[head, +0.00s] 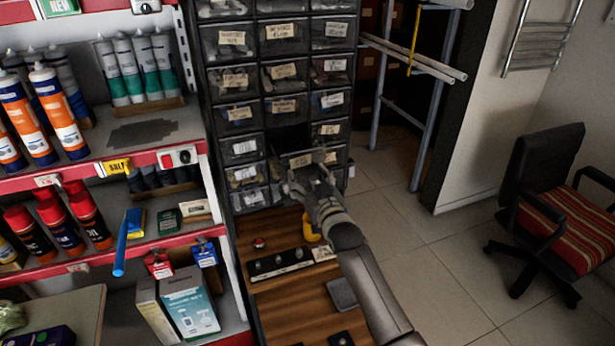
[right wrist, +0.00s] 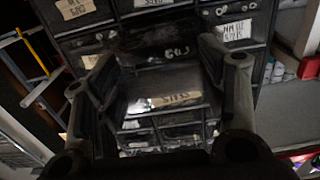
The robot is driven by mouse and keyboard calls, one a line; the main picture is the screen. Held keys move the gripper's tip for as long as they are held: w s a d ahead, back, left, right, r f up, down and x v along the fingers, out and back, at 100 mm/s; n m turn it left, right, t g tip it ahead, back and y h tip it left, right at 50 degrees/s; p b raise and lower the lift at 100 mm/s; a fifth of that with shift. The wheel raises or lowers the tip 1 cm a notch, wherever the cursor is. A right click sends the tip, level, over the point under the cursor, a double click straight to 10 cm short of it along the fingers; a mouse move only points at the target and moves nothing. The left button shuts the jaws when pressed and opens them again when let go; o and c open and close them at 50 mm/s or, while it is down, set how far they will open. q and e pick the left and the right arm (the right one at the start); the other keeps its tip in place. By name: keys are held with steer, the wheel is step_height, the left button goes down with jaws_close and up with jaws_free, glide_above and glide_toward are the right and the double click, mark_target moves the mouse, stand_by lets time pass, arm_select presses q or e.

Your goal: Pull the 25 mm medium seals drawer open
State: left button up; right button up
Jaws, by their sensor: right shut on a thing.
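The drawer with a cream label (head: 301,160) stands out from the middle column of the dark small-parts cabinet (head: 206,105). A dark open slot shows above and behind its front. Its label is too small to read surely. My right gripper (head: 308,172) is at this drawer's front and shut on it. In the right wrist view, the fingers of my right gripper (right wrist: 158,80) stand on either side of a drawer front (right wrist: 140,92), whose label seems to end in "seals". The contact itself is dark and hard to see. My left gripper is not in view.
A wooden worktop (head: 280,313) with a dark strip of knobs (head: 281,263) lies below the drawers. Shelves with tubes and spray cans (head: 60,217) stand at the left. Tiled floor is open at the right, before an office chair (head: 545,200) and a pipe rack (head: 440,100).

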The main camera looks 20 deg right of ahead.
steer(key=o, duration=1.3)
steer(key=shift+o, duration=0.7)
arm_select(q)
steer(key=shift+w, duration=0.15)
arm_select(e)
steer(key=s, duration=1.2)
steer(key=shift+d, duration=0.2)
